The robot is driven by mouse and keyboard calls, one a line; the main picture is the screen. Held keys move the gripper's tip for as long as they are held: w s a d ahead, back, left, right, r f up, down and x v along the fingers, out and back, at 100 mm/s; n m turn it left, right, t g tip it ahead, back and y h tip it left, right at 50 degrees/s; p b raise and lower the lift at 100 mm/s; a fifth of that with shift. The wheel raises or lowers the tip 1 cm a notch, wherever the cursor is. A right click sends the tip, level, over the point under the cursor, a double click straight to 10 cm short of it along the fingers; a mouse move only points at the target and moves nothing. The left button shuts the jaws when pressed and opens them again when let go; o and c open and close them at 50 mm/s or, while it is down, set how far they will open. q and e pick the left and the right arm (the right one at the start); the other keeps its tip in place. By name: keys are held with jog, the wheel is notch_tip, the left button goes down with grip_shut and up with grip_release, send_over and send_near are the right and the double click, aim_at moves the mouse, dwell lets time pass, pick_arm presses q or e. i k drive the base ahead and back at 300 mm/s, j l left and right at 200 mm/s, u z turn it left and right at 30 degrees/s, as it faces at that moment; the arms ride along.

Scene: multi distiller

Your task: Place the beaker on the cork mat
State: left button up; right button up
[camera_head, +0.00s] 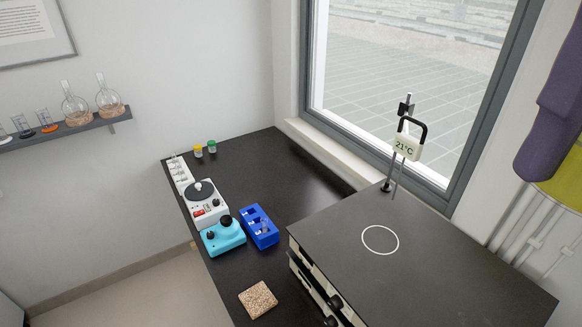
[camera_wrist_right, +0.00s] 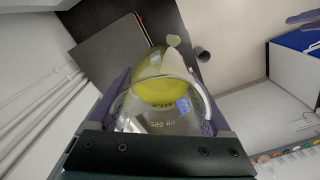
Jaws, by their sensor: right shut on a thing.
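The cork mat (camera_head: 258,299) is a tan speckled square lying flat on the dark bench, near the bottom of the head view. The glass beaker (camera_wrist_right: 150,122) holds yellow-green liquid and fills the middle of the right wrist view. Part of it shows at the right edge of the head view (camera_head: 567,186). My right gripper (camera_wrist_right: 163,100) is shut on the beaker, with a purple finger on each side. In the head view one purple finger (camera_head: 549,135) shows. The beaker is held up, well to the right of the mat. My left gripper is out of view.
A large dark-topped unit (camera_head: 450,262) with a white ring and a 21°C display (camera_head: 406,146) stands between beaker and mat. A blue rack (camera_head: 261,228), a turquoise device (camera_head: 222,238) and a white stirrer (camera_head: 204,203) stand behind the mat. Bench space around the mat is clear.

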aim_at(257, 298)
jog(key=i+u, duration=0.25)
jog(key=u, duration=0.25)
jog(key=i+l+u, duration=0.15)
jog(key=u, duration=0.35)
jog(key=i+l+u, duration=0.25)
jog(key=u, duration=0.25)
